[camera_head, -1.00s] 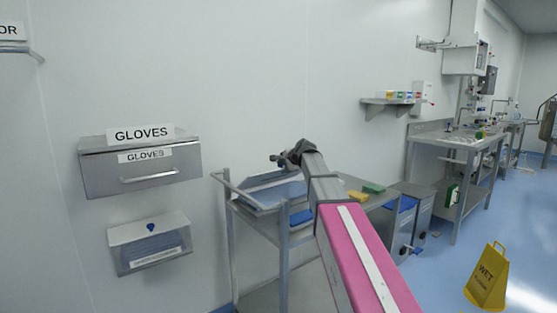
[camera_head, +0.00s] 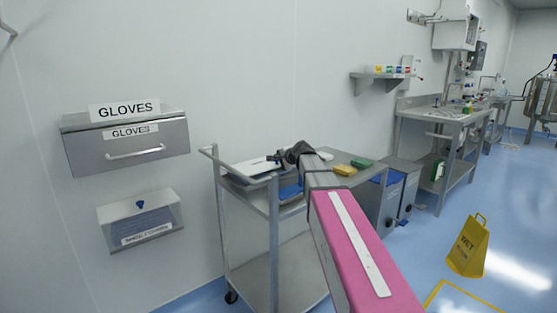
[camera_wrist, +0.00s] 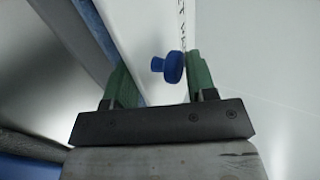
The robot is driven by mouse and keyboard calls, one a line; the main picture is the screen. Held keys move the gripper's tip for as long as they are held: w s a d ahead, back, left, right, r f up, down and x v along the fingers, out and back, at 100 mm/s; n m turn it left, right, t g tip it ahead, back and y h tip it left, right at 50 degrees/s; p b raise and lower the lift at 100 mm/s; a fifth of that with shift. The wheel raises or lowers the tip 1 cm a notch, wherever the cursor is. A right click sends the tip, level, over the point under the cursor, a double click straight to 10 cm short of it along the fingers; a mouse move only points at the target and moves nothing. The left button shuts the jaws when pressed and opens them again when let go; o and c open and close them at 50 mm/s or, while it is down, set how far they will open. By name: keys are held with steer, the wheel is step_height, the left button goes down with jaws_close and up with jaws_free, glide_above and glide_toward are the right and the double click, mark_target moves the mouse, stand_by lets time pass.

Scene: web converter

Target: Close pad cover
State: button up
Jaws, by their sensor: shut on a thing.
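In the head view a white pad cover (camera_head: 250,166) lies over the left part of a shallow tray on the steel cart, close to level. Blue (camera_head: 290,190) shows in the tray below the arm. My gripper (camera_head: 279,157) is at the right end of the cover, small and dark there. In the wrist view my gripper's green fingers (camera_wrist: 157,62) stand apart with a blue knob (camera_wrist: 172,68) between them. The knob is against the right finger. A white panel (camera_wrist: 128,25) passes beside the knob. My arm hides the right part of the tray.
The steel cart (camera_head: 248,268) stands against the wall. Yellow (camera_head: 343,170) and green (camera_head: 361,162) sponges lie on its top at right. A glove box (camera_head: 132,152) and a clear dispenser (camera_head: 140,222) hang at left. A yellow wet-floor sign (camera_head: 468,246) stands at right.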

steer(key=shift+w+a+f, duration=0.1)
steer(key=shift+f, duration=0.05)
steer(key=o, duration=0.9)
steer(key=shift+w, duration=0.1)
steer(key=v, duration=1)
steer(key=shift+s+r, duration=0.3)
